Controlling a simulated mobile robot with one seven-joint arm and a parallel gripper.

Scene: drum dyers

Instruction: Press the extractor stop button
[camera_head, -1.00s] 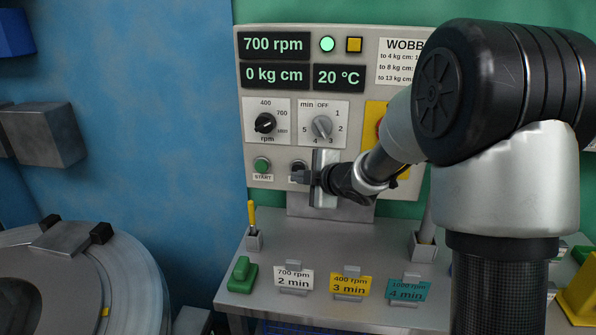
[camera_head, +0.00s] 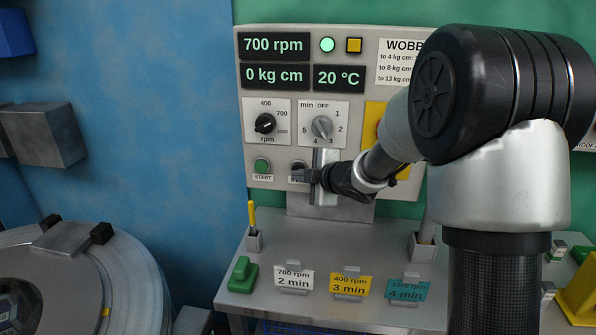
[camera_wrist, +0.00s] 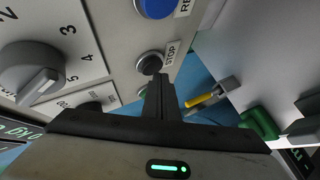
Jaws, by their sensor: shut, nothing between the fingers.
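The stop button is a dark round button in a metal ring (camera_wrist: 149,63), beside a STOP label (camera_wrist: 171,54) in the wrist view. My gripper (camera_wrist: 158,82) is shut and empty, its fingertips at the lower edge of the button in that view. Whether they touch it cannot be told. In the head view my gripper (camera_head: 298,176) is in front of the stop button and covers most of it and its label. The green START button (camera_head: 262,165) is to the left on the same panel (camera_head: 290,142).
Above are the rpm knob (camera_head: 265,123) and the minute knob (camera_head: 322,127). A blue button (camera_wrist: 157,5) is beyond the stop button. Below, the bench (camera_head: 330,235) bears a green block (camera_head: 243,275) and several cards. A drum machine (camera_head: 130,275) stands at left.

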